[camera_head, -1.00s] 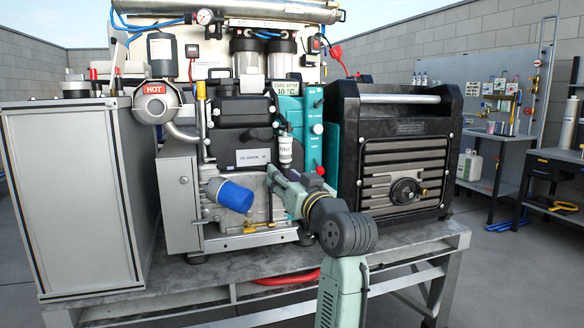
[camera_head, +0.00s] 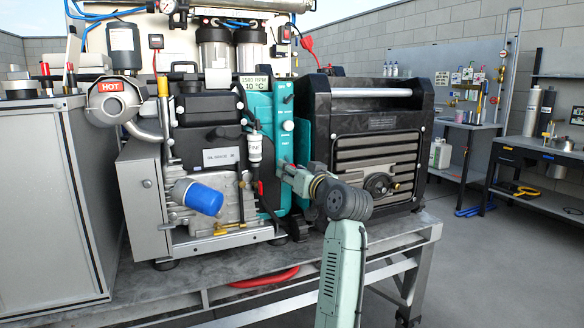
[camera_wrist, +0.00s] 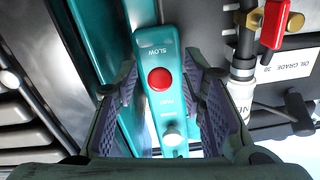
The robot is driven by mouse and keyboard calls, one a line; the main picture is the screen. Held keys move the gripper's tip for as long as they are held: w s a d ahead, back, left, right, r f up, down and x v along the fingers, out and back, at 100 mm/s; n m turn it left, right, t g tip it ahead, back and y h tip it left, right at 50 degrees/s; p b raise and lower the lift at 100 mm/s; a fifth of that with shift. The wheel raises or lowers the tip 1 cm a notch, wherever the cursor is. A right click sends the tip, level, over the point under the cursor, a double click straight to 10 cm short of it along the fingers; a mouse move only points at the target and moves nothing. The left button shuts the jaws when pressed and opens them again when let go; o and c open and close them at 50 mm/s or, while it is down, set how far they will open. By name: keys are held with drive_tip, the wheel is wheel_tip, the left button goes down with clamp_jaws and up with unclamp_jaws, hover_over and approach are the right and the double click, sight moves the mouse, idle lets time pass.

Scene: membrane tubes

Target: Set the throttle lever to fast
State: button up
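The throttle lever's red knob (camera_wrist: 160,79) stands on a narrow teal panel (camera_wrist: 150,40) in the wrist view. The word SLOW is printed above it, and smaller lettering lies below it, above a white knob (camera_wrist: 172,135). My gripper (camera_wrist: 163,85) is open, with one finger on each side of the red knob and no clear contact with it. In the head view my gripper (camera_head: 282,170) is in front of the lower part of the teal panel (camera_head: 259,107). The red knob is hidden there.
A white bottle (camera_head: 255,150) and a blue filter (camera_head: 204,198) are left of my gripper. A black generator-like unit (camera_head: 368,135) is close on the right. In the wrist view a red-handled valve (camera_wrist: 274,24) lies right of the fingers. The HOT-marked part (camera_head: 112,88) is far left.

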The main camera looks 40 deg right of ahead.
drive_tip(key=shift+w, duration=0.4)
drive_tip(key=shift+c, duration=0.2)
clamp_jaws()
